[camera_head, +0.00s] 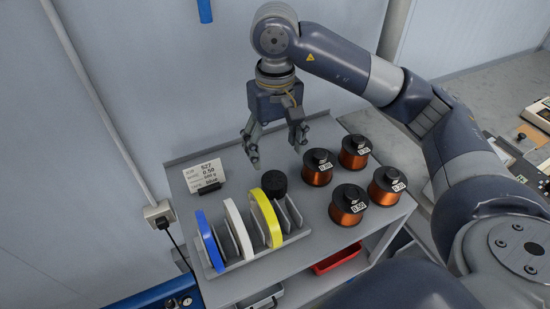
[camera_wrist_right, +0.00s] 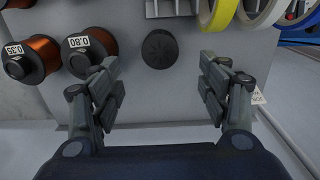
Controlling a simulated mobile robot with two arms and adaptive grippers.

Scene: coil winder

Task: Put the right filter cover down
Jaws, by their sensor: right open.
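A black round cap (camera_head: 274,184), which I take to be the filter cover, rests on the grey table top (camera_head: 300,230), behind the rack of coloured discs. It also shows in the right wrist view (camera_wrist_right: 160,48), lying flat with a ridged top. My right gripper (camera_head: 277,152) is open and empty above and behind the cap, near the back edge of the table. In the right wrist view its two fingers (camera_wrist_right: 158,80) are spread apart, with the cap ahead of the gap and clear of both fingers. My left gripper is not in view.
Several copper wire spools (camera_head: 354,152) stand right of the cap. A rack (camera_head: 290,216) holds a blue disc (camera_head: 209,241), a white disc (camera_head: 238,228) and a yellow disc (camera_head: 266,217). A label card (camera_head: 204,172) stands at the back left. A red bin (camera_head: 338,259) sits below.

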